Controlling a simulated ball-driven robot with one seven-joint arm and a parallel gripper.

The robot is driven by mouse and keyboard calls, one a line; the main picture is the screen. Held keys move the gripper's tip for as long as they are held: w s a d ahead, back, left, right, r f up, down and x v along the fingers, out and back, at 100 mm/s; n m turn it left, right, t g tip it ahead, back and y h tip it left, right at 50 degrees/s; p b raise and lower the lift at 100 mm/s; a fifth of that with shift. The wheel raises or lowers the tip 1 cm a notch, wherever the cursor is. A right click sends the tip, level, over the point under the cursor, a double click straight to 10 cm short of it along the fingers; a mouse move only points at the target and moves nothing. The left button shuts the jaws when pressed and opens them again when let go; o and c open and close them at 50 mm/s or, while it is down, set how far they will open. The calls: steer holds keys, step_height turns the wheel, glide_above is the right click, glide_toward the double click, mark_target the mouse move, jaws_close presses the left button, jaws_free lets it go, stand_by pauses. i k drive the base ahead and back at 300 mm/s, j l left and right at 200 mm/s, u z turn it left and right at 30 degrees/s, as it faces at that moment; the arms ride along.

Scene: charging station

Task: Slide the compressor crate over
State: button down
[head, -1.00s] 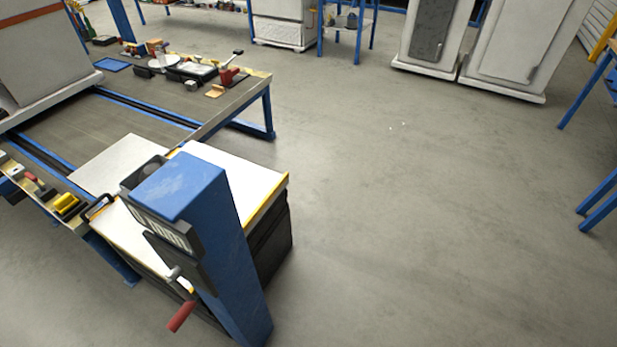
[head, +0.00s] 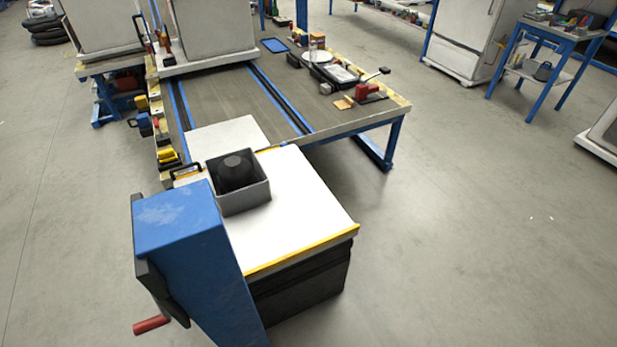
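The compressor crate (head: 248,200) is a small grey open-topped box. It stands upright on the white top of a lift table (head: 305,210), near its back left part and just behind the blue post. A pale flat plate (head: 228,136) lies just behind the crate, between the white top and the conveyor bench. My gripper is not in the view.
A blue post (head: 185,240) with a red-handled crank (head: 151,325) stands in front of the lift table. The long bench (head: 235,100) behind carries blue rails, a white appliance (head: 213,30) and several tools along both edges. The floor to the right (head: 480,260) is clear.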

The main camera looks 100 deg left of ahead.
mark_target(240, 183)
steer(key=i+j+u, duration=0.15)
steer(key=i+u, duration=0.2)
steer(key=u, duration=0.15)
steer(key=i+u, duration=0.45)
steer(key=i+l+u, duration=0.1)
steer(key=i+u, duration=0.25)
steer(key=u, duration=0.15)
steer(key=i+u, duration=0.1)
steer(key=u, duration=1.1)
